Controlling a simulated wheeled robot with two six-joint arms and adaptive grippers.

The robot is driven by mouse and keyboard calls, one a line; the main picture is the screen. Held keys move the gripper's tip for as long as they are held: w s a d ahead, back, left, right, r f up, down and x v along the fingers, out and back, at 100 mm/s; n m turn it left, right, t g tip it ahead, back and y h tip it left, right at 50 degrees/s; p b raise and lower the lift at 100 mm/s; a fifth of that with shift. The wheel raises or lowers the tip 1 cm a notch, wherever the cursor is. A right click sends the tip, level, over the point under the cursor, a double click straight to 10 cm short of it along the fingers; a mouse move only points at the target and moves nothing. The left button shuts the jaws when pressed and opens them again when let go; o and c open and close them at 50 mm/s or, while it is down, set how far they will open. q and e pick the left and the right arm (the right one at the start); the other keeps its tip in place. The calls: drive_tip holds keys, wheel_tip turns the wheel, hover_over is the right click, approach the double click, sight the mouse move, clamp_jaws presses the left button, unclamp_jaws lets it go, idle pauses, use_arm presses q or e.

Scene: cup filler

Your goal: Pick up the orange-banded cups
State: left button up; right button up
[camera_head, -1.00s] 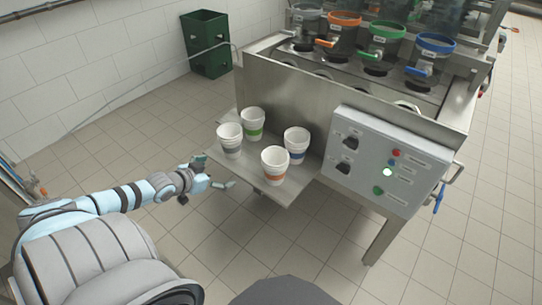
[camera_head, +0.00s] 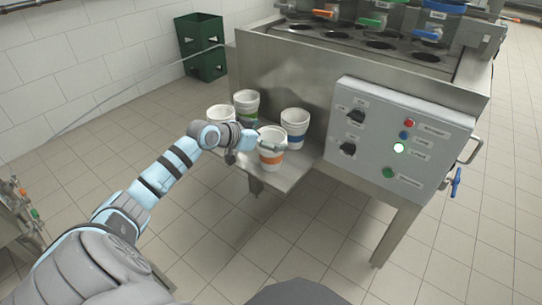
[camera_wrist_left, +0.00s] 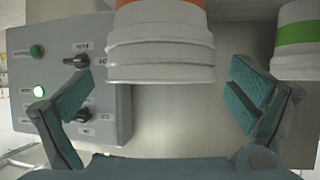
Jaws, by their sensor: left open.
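The orange-banded cups (camera_head: 273,160) are a white nested stack near the front edge of the steel shelf (camera_head: 291,178). My left gripper (camera_head: 258,148) is beside the stack on its left, with its fingers partly over it in the head view. In the left wrist view the fingers (camera_wrist_left: 160,80) are spread wide and open. The orange-banded stack (camera_wrist_left: 160,45) lies between and beyond them, with a gap on both sides. I cannot tell whether anything touches. My right gripper is out of view.
A blue-banded stack (camera_head: 295,128) stands right behind, a green-banded stack (camera_head: 246,102) further back, and another stack (camera_head: 220,113) is partly hidden by my left wrist. A control panel (camera_head: 385,140) borders the shelf at right. A green crate (camera_head: 202,47) stands at the back left.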

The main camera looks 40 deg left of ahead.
use_arm(q)
drive_tip(key=shift+x, duration=0.8)
drive_tip(key=shift+s+r, duration=0.1)
drive_tip(key=shift+c, duration=1)
drive_tip(key=c, duration=0.9)
